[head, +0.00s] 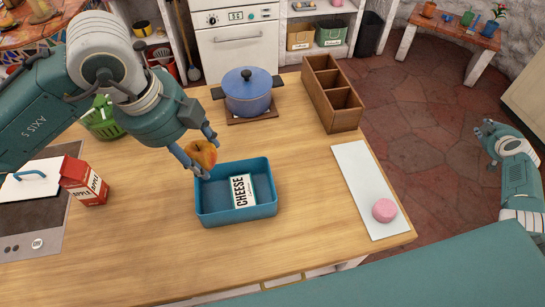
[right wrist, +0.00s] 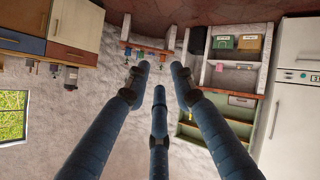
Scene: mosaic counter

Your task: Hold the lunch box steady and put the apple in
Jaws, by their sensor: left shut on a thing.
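The apple (head: 201,153), orange-red, is held between the fingers of my left gripper (head: 195,160), at the back left corner of the lunch box. The lunch box (head: 237,215) is a teal open tray on the wooden counter. A white packet marked CHEESE (head: 240,191) lies inside it, and the left part of its floor is bare. I cannot tell if the apple is over the rim or just behind it. My right gripper (head: 489,130) is off to the right, away from the counter. In the right wrist view its fingers (right wrist: 160,85) are spread and empty.
A blue pot (head: 248,95) stands behind the lunch box. A wooden divided box (head: 332,95) is at the back right. A white board (head: 365,185) with a pink round item (head: 384,210) lies right. A red apple carton (head: 84,182) and green basket (head: 103,120) are left.

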